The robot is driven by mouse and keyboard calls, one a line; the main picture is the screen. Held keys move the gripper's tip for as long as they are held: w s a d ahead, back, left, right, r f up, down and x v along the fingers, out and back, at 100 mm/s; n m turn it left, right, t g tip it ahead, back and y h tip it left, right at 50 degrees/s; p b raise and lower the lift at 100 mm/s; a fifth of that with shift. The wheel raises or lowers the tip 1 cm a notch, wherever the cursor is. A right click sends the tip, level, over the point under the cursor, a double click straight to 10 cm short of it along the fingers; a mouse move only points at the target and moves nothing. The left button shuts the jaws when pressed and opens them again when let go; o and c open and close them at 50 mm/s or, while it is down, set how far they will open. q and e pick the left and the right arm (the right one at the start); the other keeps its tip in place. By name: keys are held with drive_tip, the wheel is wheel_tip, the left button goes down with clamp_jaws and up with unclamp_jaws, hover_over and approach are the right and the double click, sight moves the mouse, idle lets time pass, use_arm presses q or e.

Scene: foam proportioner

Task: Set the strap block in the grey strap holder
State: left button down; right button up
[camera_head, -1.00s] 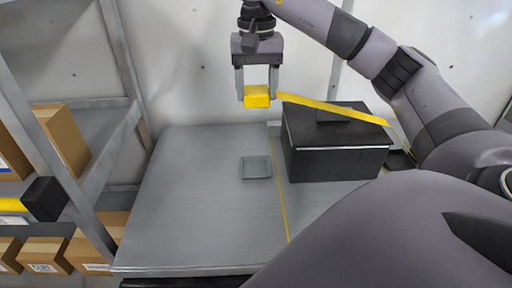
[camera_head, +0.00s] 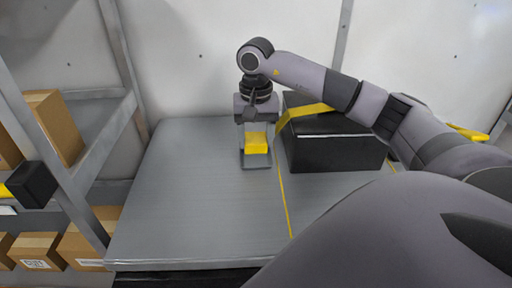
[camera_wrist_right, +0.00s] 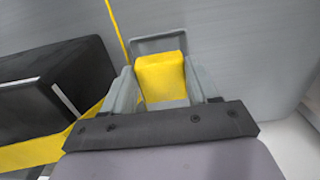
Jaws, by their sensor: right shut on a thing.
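The yellow strap block (camera_head: 256,141) is held between the fingers of my right gripper (camera_head: 256,150), low over the table. It also shows in the right wrist view (camera_wrist_right: 162,78), gripped on both sides. The grey strap holder (camera_head: 257,162), a shallow square tray on the table, shows just below the block in the head view. In the wrist view the holder's rim (camera_wrist_right: 160,43) shows beyond the block. The block appears above the holder; whether they touch I cannot tell. A yellow strap (camera_head: 300,114) runs beside the gripper over a black box. My left gripper is not in view.
The black box (camera_head: 337,155) stands close to the right of the holder. A thin yellow line (camera_head: 284,205) crosses the grey table (camera_head: 190,205). The table's left and front are clear. A shelf with cardboard boxes (camera_head: 55,125) stands at the left.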

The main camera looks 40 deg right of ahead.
sight(256, 142)
drive_tip(key=shift+f, duration=1.7)
drive_tip(key=shift+f, duration=0.35)
drive_tip(key=o, duration=1.1)
wheel_tip(256, 142, up, 13)
drive_tip(key=shift+f, duration=0.15)
